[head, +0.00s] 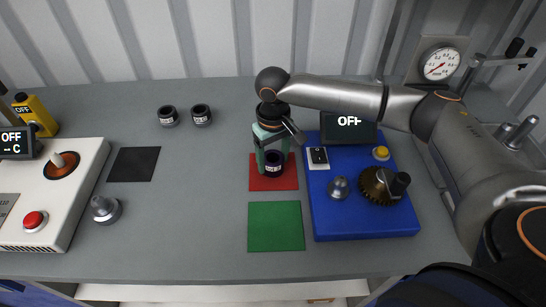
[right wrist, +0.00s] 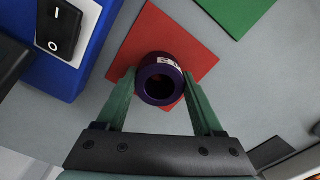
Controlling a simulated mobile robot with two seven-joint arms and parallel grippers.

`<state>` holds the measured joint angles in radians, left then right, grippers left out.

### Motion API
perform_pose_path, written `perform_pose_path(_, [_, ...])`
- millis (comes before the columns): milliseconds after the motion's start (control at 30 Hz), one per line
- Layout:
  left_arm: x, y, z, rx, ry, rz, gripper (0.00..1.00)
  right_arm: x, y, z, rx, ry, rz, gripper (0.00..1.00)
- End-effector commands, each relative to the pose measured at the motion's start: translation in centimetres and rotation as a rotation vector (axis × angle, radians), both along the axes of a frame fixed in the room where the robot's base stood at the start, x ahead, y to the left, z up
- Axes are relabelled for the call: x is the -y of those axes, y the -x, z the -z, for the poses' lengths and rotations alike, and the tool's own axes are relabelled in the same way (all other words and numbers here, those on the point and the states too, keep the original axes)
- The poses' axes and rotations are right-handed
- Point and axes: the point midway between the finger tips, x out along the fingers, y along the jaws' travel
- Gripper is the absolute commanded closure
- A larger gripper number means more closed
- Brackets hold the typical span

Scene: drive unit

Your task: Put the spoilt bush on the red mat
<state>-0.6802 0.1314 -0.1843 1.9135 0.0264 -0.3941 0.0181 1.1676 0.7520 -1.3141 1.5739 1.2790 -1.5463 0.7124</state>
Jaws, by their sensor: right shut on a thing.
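The bush (head: 273,163) is a short dark purple ring with a pale label, upright over the red mat (head: 285,183). In the right wrist view the bush (right wrist: 161,80) sits between the green fingers, with the red mat (right wrist: 150,35) around and behind it. My right gripper (head: 272,158) points down and is shut on this bush. Whether the bush touches the mat or hangs just above it, I cannot tell. The fingers and bush hide part of the mat. My left gripper is not in view.
Two dark bushes (head: 168,115) (head: 201,114) stand at the back. A green mat (head: 276,226) lies in front of the red one. A blue drive unit (head: 335,215) with switch and gear is close on the right. A black mat (head: 134,164) and white unit (head: 75,205) are left.

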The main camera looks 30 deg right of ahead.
Motion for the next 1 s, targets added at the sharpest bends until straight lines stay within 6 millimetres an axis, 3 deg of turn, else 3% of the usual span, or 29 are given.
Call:
perform_pose_path(200, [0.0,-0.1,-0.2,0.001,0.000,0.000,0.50,-0.1,0.0,0.0,0.002,-0.002,0.000,0.80])
perform_pose_path(233, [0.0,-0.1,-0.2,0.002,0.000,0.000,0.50,0.0,0.0,0.2,-0.001,-0.001,0.000,0.30])
perform_pose_path(500, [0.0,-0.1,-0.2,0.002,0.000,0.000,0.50,-0.1,0.0,0.2,0.000,0.000,0.000,0.01])
perform_pose_path(800, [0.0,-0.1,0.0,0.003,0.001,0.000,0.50,0.0,-0.1,0.0,0.002,0.000,0.000,0.01])
perform_pose_path(1000, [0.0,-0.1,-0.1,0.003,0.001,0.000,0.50,-0.1,-0.1,-3.1,0.005,-0.002,0.000,0.01])
